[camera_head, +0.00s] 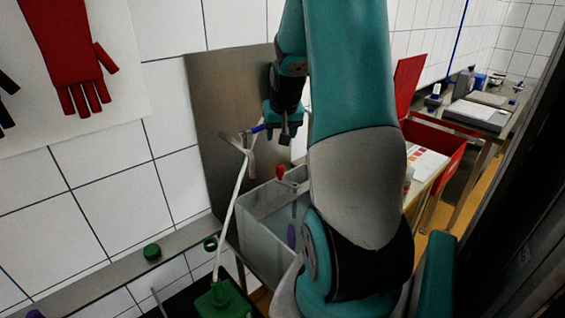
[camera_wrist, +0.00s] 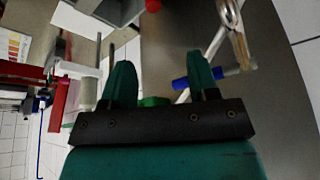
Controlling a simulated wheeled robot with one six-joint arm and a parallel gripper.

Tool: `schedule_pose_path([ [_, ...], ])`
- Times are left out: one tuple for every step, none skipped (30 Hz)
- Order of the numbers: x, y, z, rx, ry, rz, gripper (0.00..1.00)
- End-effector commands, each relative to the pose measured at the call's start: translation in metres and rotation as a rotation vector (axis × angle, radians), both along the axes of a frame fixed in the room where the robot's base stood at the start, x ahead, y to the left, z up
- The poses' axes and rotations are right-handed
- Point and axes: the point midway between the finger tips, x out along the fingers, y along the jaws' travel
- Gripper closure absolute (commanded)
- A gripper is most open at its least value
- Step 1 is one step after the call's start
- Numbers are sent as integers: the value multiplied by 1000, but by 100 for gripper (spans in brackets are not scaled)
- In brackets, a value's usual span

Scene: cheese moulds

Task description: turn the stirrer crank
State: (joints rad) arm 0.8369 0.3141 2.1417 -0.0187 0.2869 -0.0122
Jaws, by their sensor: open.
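A red upright knob (camera_head: 281,172) stands above a metal bar (camera_head: 275,199) that crosses a pale grey tub (camera_head: 262,250); it looks like the stirrer crank's handle. A thin shaft drops from the bar into the tub. The red knob also shows at the top edge of the wrist view (camera_wrist: 153,5). My gripper (camera_head: 284,138) is open and empty, above the knob and apart from it. In the wrist view, the gripper (camera_wrist: 160,65) has its fingers spread. The crank arm under the knob is hard to make out.
A metal panel (camera_head: 222,120) stands behind. A green lid (camera_head: 152,251) lies on the ledge. Red containers (camera_head: 432,140) stand right.

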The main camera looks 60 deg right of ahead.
Motion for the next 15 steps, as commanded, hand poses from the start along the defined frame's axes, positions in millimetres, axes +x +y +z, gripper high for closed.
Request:
schedule_pose_path([
  [-3,-3,1,0,8,9,45],
  [-4,-5,0,0,12,13,45],
  [-5,-7,-3,0,14,13,45],
  [-6,-9,-5,1,15,11,45],
  [-6,-12,-8,1,15,9,45],
  [-6,-14,-14,3,16,5,45],
  [-5,-17,-19,3,16,3,45],
  [-5,-19,-23,3,16,0,45],
  [-3,-22,-31,3,16,-1,45],
  [-2,-24,-37,3,17,-2,45],
  [0,-26,-43,3,16,-3,45],
  [2,-29,-51,4,17,-3,45],
  [3,-31,-57,4,16,-4,45],
  [5,-33,-63,4,16,-4,45],
  [8,-35,-71,4,17,-3,45],
])
